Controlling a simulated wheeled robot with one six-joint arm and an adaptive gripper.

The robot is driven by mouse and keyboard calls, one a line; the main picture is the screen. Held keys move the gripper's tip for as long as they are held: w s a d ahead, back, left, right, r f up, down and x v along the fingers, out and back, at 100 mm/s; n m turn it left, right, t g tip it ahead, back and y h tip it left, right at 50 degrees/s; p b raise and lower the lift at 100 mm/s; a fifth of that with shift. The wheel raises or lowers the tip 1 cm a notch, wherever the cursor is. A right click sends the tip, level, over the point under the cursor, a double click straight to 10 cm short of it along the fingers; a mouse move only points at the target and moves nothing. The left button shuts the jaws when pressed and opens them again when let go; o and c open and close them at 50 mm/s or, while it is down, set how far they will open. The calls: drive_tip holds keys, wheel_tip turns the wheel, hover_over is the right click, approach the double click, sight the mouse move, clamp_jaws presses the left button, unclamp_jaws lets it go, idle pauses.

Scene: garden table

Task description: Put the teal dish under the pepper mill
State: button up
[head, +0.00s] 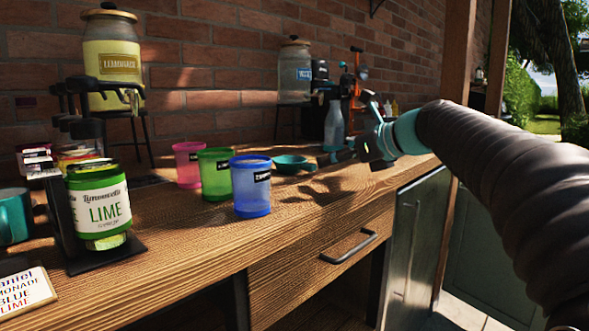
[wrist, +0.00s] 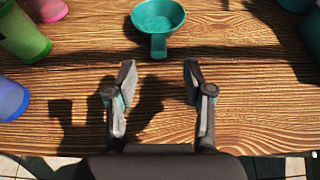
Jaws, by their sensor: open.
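The teal dish (head: 294,162) is a small shallow bowl with a short handle, on the wooden table behind the blue cup. In the wrist view the teal dish (wrist: 158,15) is at the top middle, its handle pointing down toward my gripper (wrist: 158,77). My gripper is open and empty, with its fingers apart and short of the handle, touching nothing that I can see. A blue-grey bottle-shaped thing (head: 333,126) stands behind my gripper in the head view. I cannot tell whether it is the pepper mill; I can make out no other clear one.
Pink (head: 187,164), green (head: 215,173) and blue (head: 250,186) cups stand left of the dish. A lime jar (head: 100,205) on a black stand is at the front left. Lemonade (head: 112,60) and water (head: 295,75) dispensers stand by the brick wall. Wood between gripper and dish is clear.

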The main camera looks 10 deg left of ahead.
sight(314, 165)
drive_tip(key=shift+x, duration=3.6)
drive_tip(key=shift+s, duration=0.15)
clamp_jaws()
